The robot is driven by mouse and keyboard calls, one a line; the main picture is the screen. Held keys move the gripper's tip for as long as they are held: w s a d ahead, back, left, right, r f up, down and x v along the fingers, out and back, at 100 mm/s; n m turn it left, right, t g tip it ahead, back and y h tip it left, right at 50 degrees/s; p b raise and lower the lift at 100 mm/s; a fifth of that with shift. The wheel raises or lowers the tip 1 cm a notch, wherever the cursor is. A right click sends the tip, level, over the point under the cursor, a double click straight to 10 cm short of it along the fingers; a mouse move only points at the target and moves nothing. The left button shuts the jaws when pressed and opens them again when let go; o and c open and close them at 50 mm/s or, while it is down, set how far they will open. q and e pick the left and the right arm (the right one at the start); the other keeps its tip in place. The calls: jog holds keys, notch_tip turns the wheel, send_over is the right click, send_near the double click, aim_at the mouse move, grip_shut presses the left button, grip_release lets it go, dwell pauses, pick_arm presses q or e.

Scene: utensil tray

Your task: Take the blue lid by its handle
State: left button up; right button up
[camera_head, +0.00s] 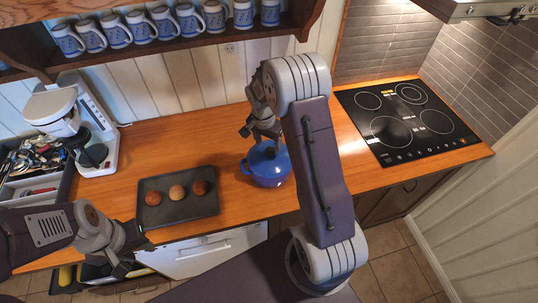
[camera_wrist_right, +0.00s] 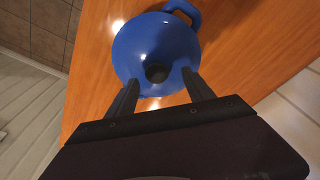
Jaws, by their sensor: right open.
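The blue lid (camera_head: 268,153) sits on a blue pot (camera_head: 268,178) on the wooden counter. In the right wrist view the lid (camera_wrist_right: 135,45) shows from above, with a dark round knob handle (camera_wrist_right: 157,73) at its middle. My right gripper (camera_head: 264,137) is over the lid, pointing down. In the right wrist view my right gripper (camera_wrist_right: 160,77) is open, its fingers on either side of the knob in the picture. Whether they touch it or are level with it I cannot tell. My left gripper (camera_head: 135,258) is low at the left, far from the pot; its jaws are unclear.
A dark tray (camera_head: 178,211) with several buns lies left of the pot. A coffee maker (camera_head: 82,125) and a utensil tray (camera_head: 62,190) stand further left. A black cooktop (camera_head: 405,125) is at the right. A shelf of mugs (camera_head: 165,22) hangs behind.

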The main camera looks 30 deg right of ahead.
aim_at(270, 150)
jog(key=f, duration=0.1)
jog(key=f+p, duration=0.1)
jog(key=shift+s+d+f, duration=0.15)
jog(key=shift+d+f, duration=0.15)
jog(key=shift+f, duration=0.05)
jog(key=shift+s+d+f, duration=0.1)
jog(key=shift+s+f, duration=0.05)
jog(key=shift+f, duration=0.25)
jog(key=c, duration=0.3)
jog(key=shift+w, duration=0.2)
jog(key=c, duration=0.5)
grip_shut()
pick_arm(q)
jog(key=shift+s+d+r, duration=0.1)
jog(key=shift+s+r, duration=0.05)
jog(key=shift+r, duration=0.35)
jog(key=shift+s+d+r, duration=0.1)
jog(key=shift+s+r, duration=0.05)
jog(key=shift+r, duration=0.35)
jog(key=shift+a+f, duration=0.1)
pick_arm(e)
jog(key=shift+r, duration=0.1)
